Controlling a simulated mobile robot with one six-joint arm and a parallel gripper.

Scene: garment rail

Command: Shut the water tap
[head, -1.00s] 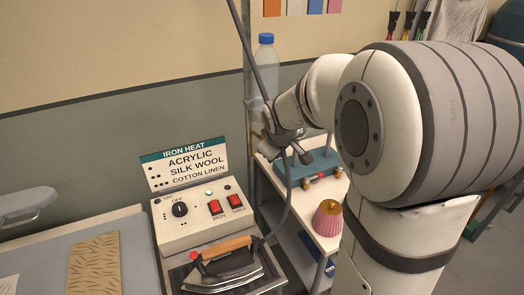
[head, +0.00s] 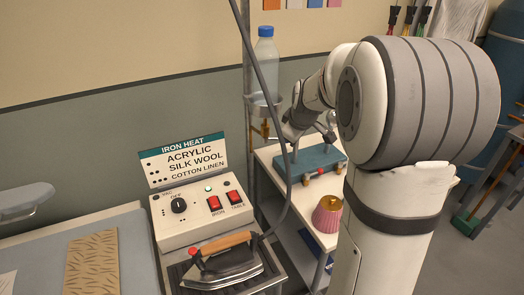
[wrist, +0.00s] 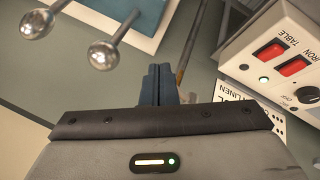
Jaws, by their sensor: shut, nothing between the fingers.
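A clear water bottle (head: 264,65) with a blue cap hangs in a ring holder on the upright pole. Below it is a small brass-coloured part (head: 265,130) that looks like the tap; its lever position is too small to tell. My gripper (head: 290,143) is at the end of the folded arm, to the right of this part and above the teal block. In the wrist view my gripper (wrist: 160,72) has its dark fingers together and empty.
Metal balls (wrist: 103,55) show close to my gripper in the wrist view. The iron (head: 225,264) and control box (head: 200,215) stand left, with a cable (head: 272,90) rising past the pole.

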